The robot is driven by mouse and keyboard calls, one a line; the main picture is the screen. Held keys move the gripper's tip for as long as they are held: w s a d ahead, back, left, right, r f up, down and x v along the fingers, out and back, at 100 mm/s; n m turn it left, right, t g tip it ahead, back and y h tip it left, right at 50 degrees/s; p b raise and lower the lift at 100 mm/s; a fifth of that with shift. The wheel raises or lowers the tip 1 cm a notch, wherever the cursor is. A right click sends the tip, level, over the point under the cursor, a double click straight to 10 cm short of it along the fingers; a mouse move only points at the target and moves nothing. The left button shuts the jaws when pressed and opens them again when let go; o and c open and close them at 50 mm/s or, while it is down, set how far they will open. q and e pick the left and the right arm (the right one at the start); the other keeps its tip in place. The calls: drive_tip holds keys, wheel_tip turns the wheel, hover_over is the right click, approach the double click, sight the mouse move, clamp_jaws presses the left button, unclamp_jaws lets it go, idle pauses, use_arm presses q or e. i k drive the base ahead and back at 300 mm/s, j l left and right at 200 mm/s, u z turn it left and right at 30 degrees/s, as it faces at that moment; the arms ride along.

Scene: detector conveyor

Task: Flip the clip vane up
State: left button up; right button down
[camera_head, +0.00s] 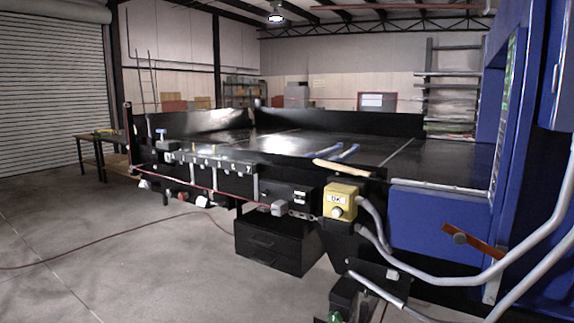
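I cannot tell for certain which part is the clip vane. A flat orange-brown bar (475,245) with a round dark knob is mounted on the blue machine's side at the right. It slants down to the right. A pale yellow-tan handle-like piece (342,167) lies tilted along the front edge of the black conveyor table (305,143), beside two blue-handled items (345,152). Neither of my grippers shows in the head view.
A yellow control box (340,201) hangs on the front edge, with grey conduits (545,225) curving right. A blue machine (428,211) stands at the right. A black drawer unit (272,245) sits under the conveyor.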

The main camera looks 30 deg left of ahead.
sight(331, 165)
drive_tip(key=i+j, duration=0.1)
drive_tip(key=j, duration=0.3)
drive_tip(key=i+j+u, duration=0.1)
drive_tip(key=j, duration=0.25)
drive_tip(key=i+j, duration=0.1)
drive_tip(key=j, duration=0.3)
drive_tip(key=i+j, duration=0.15)
drive_tip(key=j, duration=0.25)
drive_tip(key=i+j+u, duration=0.1)
drive_tip(key=j, duration=0.25)
drive_tip(key=i+j, duration=0.1)
drive_tip(key=j, duration=0.3)
drive_tip(key=i+j, duration=0.15)
drive_tip(key=j, duration=0.2)
drive_tip(key=i+j+u, duration=0.1)
drive_tip(key=j, duration=0.25)
